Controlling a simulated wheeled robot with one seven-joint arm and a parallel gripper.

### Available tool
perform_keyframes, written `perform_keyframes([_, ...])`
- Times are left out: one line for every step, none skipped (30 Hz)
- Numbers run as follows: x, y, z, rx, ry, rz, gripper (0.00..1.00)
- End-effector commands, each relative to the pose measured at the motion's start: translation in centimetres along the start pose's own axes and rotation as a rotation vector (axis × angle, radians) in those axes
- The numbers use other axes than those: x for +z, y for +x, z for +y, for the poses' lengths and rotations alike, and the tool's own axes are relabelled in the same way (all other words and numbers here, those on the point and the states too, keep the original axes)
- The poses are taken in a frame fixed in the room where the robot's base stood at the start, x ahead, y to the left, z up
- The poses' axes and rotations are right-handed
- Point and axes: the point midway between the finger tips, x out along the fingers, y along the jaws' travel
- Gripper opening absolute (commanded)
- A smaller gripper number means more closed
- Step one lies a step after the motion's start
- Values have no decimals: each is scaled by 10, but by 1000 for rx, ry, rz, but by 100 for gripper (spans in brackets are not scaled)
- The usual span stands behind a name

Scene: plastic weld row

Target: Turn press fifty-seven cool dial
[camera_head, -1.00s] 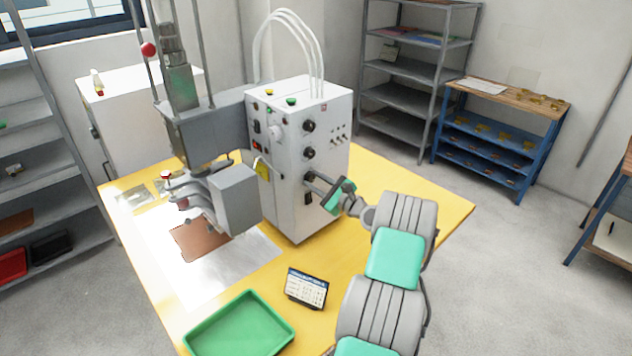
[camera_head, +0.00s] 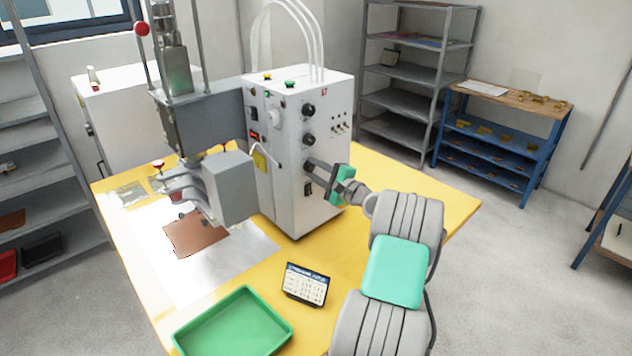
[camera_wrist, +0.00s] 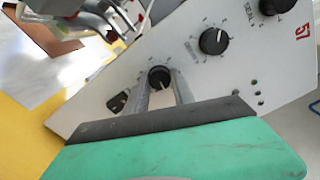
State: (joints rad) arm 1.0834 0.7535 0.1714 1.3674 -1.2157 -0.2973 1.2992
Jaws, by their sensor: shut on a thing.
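The white press box (camera_head: 322,200) stands on the yellow table with a column of black dials on its front. In the wrist view the red number 57 (camera_wrist: 302,31) shows on its panel (camera_wrist: 215,75). My gripper (camera_wrist: 160,86) is shut on the lowest dial (camera_wrist: 159,75), one finger on each side of it. The label of this dial is too blurred or covered to read. The middle dial (camera_wrist: 213,41) and the top dial (camera_wrist: 275,6), marked SEAL, are free.
A black switch (camera_wrist: 118,101) sits close beside the held dial. The press head (camera_head: 228,188) overhangs a brown sheet (camera_head: 195,240) at the left. A small display card (camera_head: 306,284) and a green tray (camera_head: 235,325) lie in front. The table's right end (camera_head: 415,190) is clear.

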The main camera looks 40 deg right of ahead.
Motion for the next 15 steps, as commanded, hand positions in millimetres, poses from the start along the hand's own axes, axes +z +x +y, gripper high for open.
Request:
perform_keyframes([-3, 0, 7, -1, -44, 1, 0])
perform_keyframes([-3, 0, 7, -1, -72, 1, 0])
perform_keyframes([-3, 0, 7, -1, -110, 1, 0])
perform_keyframes([-3, 0, 6, -1, -140, 1, 0])
perform_keyframes([-3, 0, 6, -1, -167, 0, 0])
perform_keyframes([-3, 0, 6, -1, -205, 0, 0])
perform_keyframes([-3, 0, 6, -1, -234, 0, 0])
perform_keyframes([-3, 0, 7, 0, -261, 0, 0])
perform_keyframes([-3, 0, 7, 0, -299, 0, 0])
perform_keyframes([-3, 0, 7, -1, -328, 0, 0])
perform_keyframes([-3, 0, 7, -1, -357, 1, 0])
perform_keyframes([-3, 0, 6, -1, -395, 1, 0])
perform_keyframes([-3, 0, 6, -1, -424, 1, 0])
perform_keyframes([-3, 0, 6, 0, -453, 1, 0])
perform_keyframes([-3, 0, 7, 0, -490, 0, 0])
